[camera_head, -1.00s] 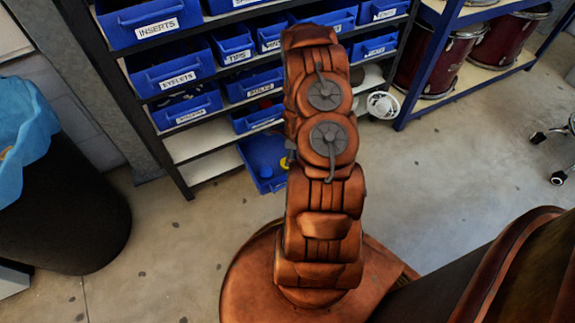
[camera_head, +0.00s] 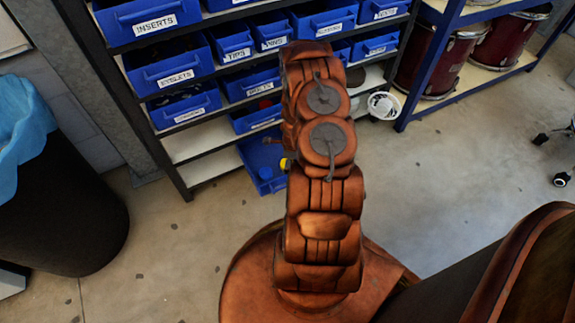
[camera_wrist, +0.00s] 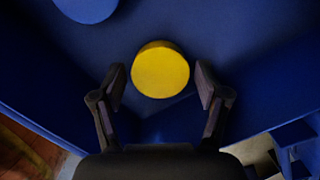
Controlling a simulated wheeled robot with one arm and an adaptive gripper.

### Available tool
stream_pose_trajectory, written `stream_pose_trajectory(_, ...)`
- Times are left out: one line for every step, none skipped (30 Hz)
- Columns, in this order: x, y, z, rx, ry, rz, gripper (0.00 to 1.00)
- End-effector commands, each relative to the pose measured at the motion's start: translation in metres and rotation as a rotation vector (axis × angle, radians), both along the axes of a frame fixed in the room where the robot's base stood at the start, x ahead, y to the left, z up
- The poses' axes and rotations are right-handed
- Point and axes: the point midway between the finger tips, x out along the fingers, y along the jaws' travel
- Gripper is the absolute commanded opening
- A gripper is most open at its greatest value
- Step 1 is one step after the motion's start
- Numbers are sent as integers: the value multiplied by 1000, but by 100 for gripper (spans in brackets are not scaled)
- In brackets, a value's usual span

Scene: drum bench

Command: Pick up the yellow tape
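The yellow tape (camera_wrist: 160,72) is a round yellow disc inside a blue bin (camera_wrist: 230,35) in the wrist view. My gripper (camera_wrist: 159,83) is open, with one finger on each side of the tape's near part. I cannot tell whether the fingers touch it. In the head view a small yellow patch of the tape (camera_head: 284,163) shows beside my arm, at the low blue bin (camera_head: 266,184). My arm hides most of that bin, and only a bit of the gripper shows there.
A round blue object (camera_wrist: 86,8) lies in the bin at the upper left of the wrist view. Shelves with labelled blue bins (camera_head: 180,70) stand behind my arm. A dark waste bin (camera_head: 60,205) with a blue liner stands at left. Open floor (camera_head: 170,250) lies between.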

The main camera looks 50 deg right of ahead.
Motion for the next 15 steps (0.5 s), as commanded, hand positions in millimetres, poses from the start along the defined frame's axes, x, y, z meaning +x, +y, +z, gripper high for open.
stream_pose_trajectory(0,0,0,0,0,0,65)
stream_pose_trajectory(0,0,0,0,0,0,62)
stream_pose_trajectory(0,0,0,0,0,0,58)
stream_pose_trajectory(0,0,0,0,0,0,55)
stream_pose_trajectory(0,0,0,0,0,0,52)
stream_pose_trajectory(0,0,0,0,0,0,48)
stream_pose_trajectory(0,0,0,0,0,0,45)
stream_pose_trajectory(0,0,0,0,0,0,41)
stream_pose_trajectory(0,0,0,0,0,0,37)
stream_pose_trajectory(0,0,0,0,0,0,34)
stream_pose_trajectory(0,0,0,0,0,0,31)
stream_pose_trajectory(0,0,0,0,0,0,27)
stream_pose_trajectory(0,0,0,0,0,0,26)
stream_pose_trajectory(0,0,0,0,0,0,26)
stream_pose_trajectory(0,0,0,0,0,0,26)
